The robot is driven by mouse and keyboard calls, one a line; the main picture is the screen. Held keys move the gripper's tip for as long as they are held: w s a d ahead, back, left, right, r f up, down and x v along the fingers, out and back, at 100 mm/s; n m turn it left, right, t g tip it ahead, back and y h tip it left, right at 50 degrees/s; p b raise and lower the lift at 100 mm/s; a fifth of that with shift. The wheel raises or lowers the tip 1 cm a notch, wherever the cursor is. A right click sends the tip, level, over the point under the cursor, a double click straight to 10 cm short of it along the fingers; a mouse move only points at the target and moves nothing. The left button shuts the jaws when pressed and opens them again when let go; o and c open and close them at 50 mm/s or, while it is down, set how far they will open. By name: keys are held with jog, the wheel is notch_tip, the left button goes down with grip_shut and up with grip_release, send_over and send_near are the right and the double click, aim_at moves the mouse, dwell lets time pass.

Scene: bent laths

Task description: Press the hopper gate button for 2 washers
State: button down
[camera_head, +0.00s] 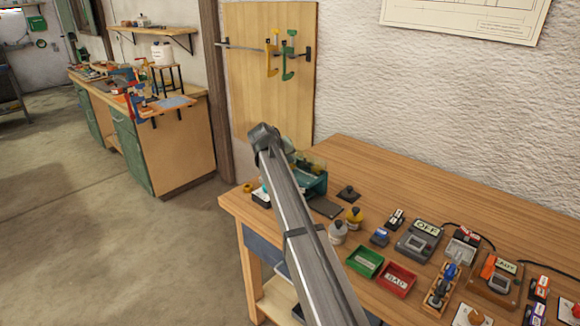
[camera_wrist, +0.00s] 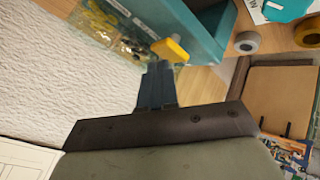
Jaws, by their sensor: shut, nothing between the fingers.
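The hopper is a teal box with a clear front; it stands at the far left end of the bench in the head view (camera_head: 315,183), partly hidden by my arm. In the wrist view the teal hopper (camera_wrist: 205,30) fills the top, with small yellow and dark pieces (camera_wrist: 110,25) behind its clear panel. A yellow button (camera_wrist: 172,50) sticks out at its lower edge. My gripper (camera_wrist: 159,68) is shut and empty, its dark fingertips right at the yellow button. I cannot tell whether they touch it. In the head view my gripper is hidden behind my arm.
A grey roll (camera_wrist: 247,42) and a yellow roll (camera_wrist: 307,32) lie beside the hopper. On the bench (camera_head: 400,170) are a green tray (camera_head: 365,261), a red tray (camera_head: 397,279), bottles (camera_head: 353,218) and a grey device marked OFF (camera_head: 419,240). The back of the bench is clear.

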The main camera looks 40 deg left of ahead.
jog(key=shift+f, duration=0.65)
dwell(0.7)
jog(key=shift+r, duration=1.2)
jog(key=shift+r, duration=0.1)
jog(key=shift+r, duration=2.4)
